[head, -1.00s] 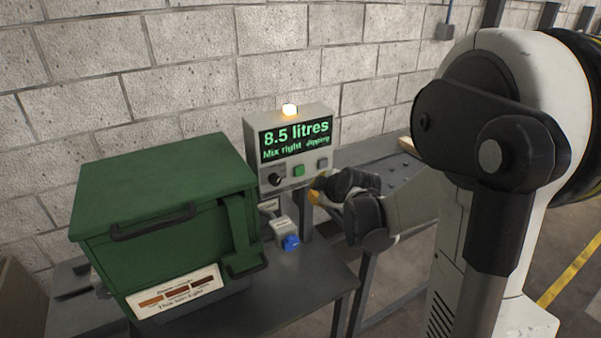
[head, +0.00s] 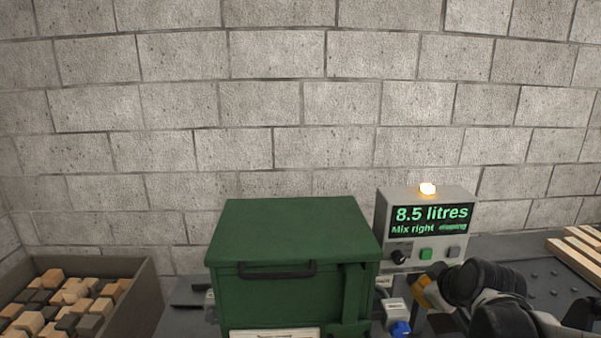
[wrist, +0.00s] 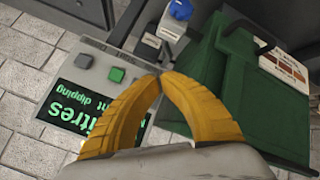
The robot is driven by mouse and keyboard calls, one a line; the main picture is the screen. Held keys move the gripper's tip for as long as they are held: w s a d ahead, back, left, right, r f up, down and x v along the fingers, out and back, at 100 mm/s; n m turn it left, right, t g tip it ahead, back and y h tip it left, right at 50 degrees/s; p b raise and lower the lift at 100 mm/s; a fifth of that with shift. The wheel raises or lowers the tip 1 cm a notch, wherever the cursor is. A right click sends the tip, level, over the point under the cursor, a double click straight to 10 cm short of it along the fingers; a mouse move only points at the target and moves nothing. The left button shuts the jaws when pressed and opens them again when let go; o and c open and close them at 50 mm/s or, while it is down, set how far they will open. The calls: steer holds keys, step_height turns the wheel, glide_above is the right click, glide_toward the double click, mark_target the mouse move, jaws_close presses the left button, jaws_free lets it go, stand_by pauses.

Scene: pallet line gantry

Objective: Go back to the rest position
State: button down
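My gripper (head: 424,293) is at the lower right in the head view, in front of the control box's lower part. In the wrist view its two yellow fingers (wrist: 160,78) curve inward and meet at the tips, with nothing visible between them. The control box (head: 384,222) has a lit lamp (head: 427,188) on top and a screen (head: 432,219) reading "8.5 litres" and "Mix right". A green button (head: 426,254), a black knob (head: 398,257) and a grey button (head: 453,252) sit below the screen. In the wrist view the box (wrist: 90,62) lies beyond the fingers.
A green lidded tank (head: 295,235) stands left of the box. A blue knob (head: 400,328) sits low between them. A bin (head: 140,290) of wooden blocks is at far left. Wooden slats (head: 575,255) lie at far right. A block wall (head: 300,100) closes the back.

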steer(key=s+a+m+g, duration=0.1)
steer(key=s+a+m, duration=0.2)
steer(key=s, duration=0.6)
steer(key=s+a+m+g, duration=0.1)
steer(key=s+a+m, duration=0.3)
steer(key=s, duration=0.6)
steer(key=shift+a+r, duration=0.3)
steer(key=shift+a, duration=1.1)
steer(key=shift+w, duration=0.1)
stand_by(4.6)
